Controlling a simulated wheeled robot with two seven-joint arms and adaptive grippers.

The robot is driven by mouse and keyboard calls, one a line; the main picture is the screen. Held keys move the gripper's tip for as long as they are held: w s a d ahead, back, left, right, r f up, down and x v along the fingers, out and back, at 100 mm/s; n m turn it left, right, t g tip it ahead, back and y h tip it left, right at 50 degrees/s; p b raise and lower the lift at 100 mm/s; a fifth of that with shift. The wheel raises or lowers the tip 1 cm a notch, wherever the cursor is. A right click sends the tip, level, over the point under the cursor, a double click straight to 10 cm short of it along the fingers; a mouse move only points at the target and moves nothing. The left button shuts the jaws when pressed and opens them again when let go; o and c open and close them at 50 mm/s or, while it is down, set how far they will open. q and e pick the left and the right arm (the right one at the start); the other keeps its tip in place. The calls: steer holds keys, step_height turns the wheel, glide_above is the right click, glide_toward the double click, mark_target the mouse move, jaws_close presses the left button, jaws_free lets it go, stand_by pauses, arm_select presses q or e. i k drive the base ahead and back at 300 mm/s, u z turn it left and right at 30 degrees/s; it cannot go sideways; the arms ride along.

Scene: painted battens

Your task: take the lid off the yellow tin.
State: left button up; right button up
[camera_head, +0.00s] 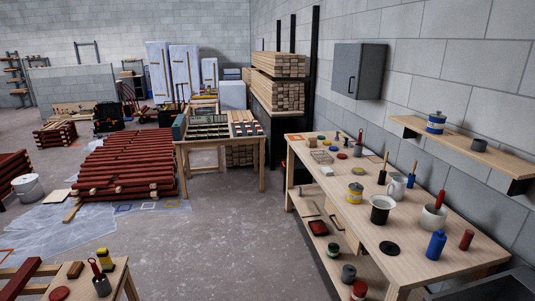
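The yellow tin (355,192) stands upright on the wooden workbench (420,264) at the right, towards its left edge. It is small, yellow with a pale band. Its top looks yellow, but at this size I cannot tell the lid's edge from the tin. A dark, pale-sided pot (380,210) stands just in front of it, to the right. Neither of my grippers shows in the head view.
A white mug (396,187), a blue bottle (436,245), a red cylinder (467,240) and a black disc (389,248) are also on the bench. A wall shelf (470,140) hangs above. Open floor (240,235) lies left of the bench. Stacked red battens (125,165) lie further left.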

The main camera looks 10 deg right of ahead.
mark_target(356, 186)
steer(key=i, duration=3.85)
steer(key=z, duration=1.1)
